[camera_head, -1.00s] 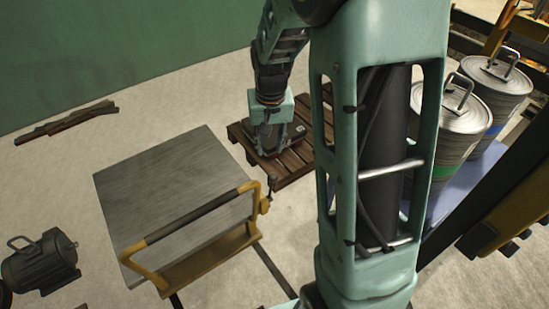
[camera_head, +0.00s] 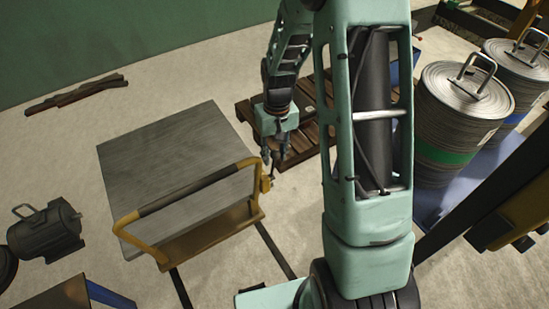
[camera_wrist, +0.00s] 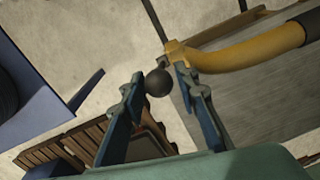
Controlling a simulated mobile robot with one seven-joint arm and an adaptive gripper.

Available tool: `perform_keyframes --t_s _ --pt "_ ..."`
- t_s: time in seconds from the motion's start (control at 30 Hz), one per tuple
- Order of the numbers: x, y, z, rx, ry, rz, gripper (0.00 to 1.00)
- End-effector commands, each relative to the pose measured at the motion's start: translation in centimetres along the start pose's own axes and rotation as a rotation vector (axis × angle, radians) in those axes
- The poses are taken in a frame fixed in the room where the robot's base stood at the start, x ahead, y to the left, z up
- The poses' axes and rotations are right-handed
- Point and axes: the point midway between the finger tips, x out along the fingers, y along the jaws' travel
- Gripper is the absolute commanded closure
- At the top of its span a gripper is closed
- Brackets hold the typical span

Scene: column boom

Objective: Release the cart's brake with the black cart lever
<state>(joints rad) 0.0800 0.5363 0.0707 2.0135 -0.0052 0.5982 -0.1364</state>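The cart (camera_head: 180,150) has a flat grey deck and a yellow push handle (camera_head: 150,242) with a dark grip; the handle also shows in the wrist view (camera_wrist: 245,54). The black cart lever (camera_head: 271,172) stands at the handle's right end, its upper part largely hidden by my gripper in the head view. In the wrist view the lever's round black knob (camera_wrist: 158,83) sits between my fingertips. My gripper (camera_head: 276,160) is open around the knob (camera_wrist: 160,78), with a small gap visible on the right finger's side. Contact on the left finger's side is unclear.
A wooden pallet (camera_head: 302,140) lies behind my gripper. Ridged metal drums (camera_head: 455,125) stand on a blue base at right. A dark motor (camera_head: 45,235) is at left, and planks (camera_head: 75,93) lie near the green wall. Floor right of the cart is partly clear.

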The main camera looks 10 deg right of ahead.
Motion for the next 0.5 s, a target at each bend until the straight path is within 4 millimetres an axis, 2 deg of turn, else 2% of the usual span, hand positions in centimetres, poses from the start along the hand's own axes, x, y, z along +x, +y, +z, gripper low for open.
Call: perform_keyframes --t_s 0.17,0.47,0.5 --pt "1.46 0.0 0.03 0.001 -0.001 0.0 0.72" --pt "1.6 0.01 0.0 0.001 0.001 0.0 0.72" --pt "1.59 0.01 0.0 0.001 0.001 0.0 0.76"
